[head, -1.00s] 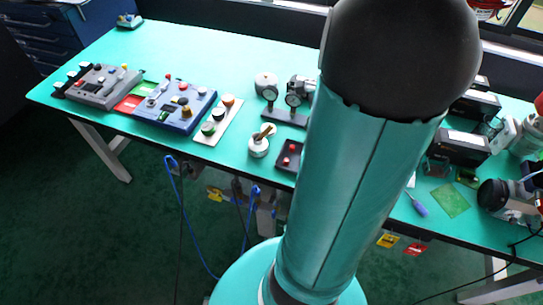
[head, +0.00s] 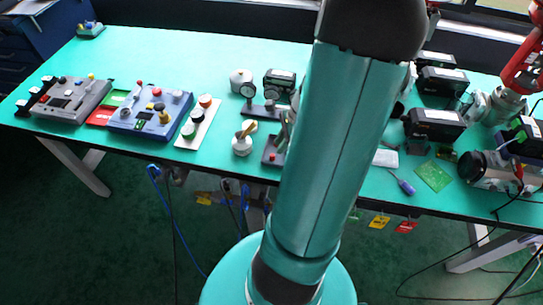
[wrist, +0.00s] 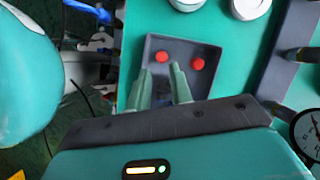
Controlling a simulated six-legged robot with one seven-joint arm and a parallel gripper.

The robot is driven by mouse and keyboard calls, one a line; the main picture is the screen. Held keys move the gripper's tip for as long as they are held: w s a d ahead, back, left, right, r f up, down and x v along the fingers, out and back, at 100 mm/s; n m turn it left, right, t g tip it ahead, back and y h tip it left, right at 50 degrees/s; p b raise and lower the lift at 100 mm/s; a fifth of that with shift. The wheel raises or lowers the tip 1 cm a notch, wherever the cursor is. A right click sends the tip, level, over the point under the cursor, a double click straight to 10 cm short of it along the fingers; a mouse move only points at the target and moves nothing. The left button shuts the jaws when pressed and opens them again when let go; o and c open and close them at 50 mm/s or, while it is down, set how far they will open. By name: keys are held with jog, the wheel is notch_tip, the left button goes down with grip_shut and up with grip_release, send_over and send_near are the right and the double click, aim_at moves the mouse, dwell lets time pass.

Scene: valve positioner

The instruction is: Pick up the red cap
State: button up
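Two small round red caps lie in a dark square tray (wrist: 205,88) in the wrist view. The left red cap (wrist: 162,57) is just beyond and between my fingertips. The right red cap (wrist: 197,64) is beyond the right fingertip and a little to its right. My gripper (wrist: 161,70) is open, its two pale green fingers apart over the tray with nothing seen between them. In the head view one red cap (head: 272,155) shows in the tray (head: 268,163); my arm covers the tray's right side and most of my gripper.
A white pot with a wooden-looking handle (head: 242,143) stands just left of the tray. Gauges on a dark stand (head: 262,109) are behind it. Control boxes (head: 150,112) stand to the left; dark boxes and valve parts crowd the right. Bare green table lies at the back left.

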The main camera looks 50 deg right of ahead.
aim_at(273, 155)
jog(key=x, duration=0.5)
jog(key=shift+w+f, duration=0.1)
jog(key=shift+w, duration=0.05)
jog(key=shift+c, duration=0.3)
grip_shut()
